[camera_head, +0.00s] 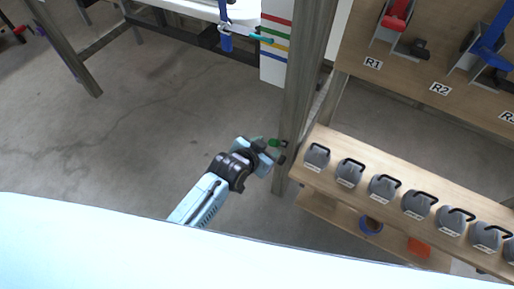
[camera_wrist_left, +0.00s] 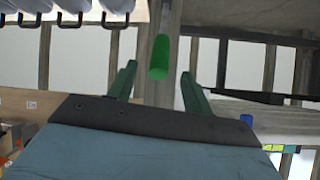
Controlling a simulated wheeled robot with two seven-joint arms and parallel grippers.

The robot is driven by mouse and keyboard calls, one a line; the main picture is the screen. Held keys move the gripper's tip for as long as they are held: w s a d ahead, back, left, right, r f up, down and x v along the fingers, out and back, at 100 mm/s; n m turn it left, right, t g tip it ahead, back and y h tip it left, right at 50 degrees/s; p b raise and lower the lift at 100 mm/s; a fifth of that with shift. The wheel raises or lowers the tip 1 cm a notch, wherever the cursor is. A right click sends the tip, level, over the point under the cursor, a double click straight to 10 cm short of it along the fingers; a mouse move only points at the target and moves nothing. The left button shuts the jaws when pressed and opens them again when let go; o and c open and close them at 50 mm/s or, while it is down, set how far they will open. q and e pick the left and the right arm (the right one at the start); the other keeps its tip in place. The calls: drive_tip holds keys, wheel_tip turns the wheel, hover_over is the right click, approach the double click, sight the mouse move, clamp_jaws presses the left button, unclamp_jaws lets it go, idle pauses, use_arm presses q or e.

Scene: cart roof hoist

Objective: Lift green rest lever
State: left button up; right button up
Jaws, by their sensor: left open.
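The green rest lever (camera_head: 274,142) is a small green grip on the side of the wooden post (camera_head: 304,75), near the middle of the head view. In the left wrist view the green lever (camera_wrist_left: 160,57) stands out in front of the post, between my two fingers, with gaps on both sides. My left gripper (camera_head: 270,149) is open and empty beside the post. Its two green fingers (camera_wrist_left: 158,72) show apart in the wrist view. Whether a finger touches the lever cannot be told. My right gripper is not in view.
A wooden shelf (camera_head: 338,196) with several grey weights (camera_head: 350,172) stands right of the post. A board with a red lever (camera_head: 397,14) and a blue lever (camera_head: 492,42) is above it. A colour-striped panel (camera_head: 274,45) is behind the post. The floor at left is clear.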

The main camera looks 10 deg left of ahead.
use_arm(q)
drive_tip(key=p+v, duration=0.1)
drive_tip(key=v, duration=0.5)
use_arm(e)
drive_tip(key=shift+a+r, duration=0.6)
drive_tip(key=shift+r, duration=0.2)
use_arm(q)
drive_tip(key=shift+r, duration=0.1)
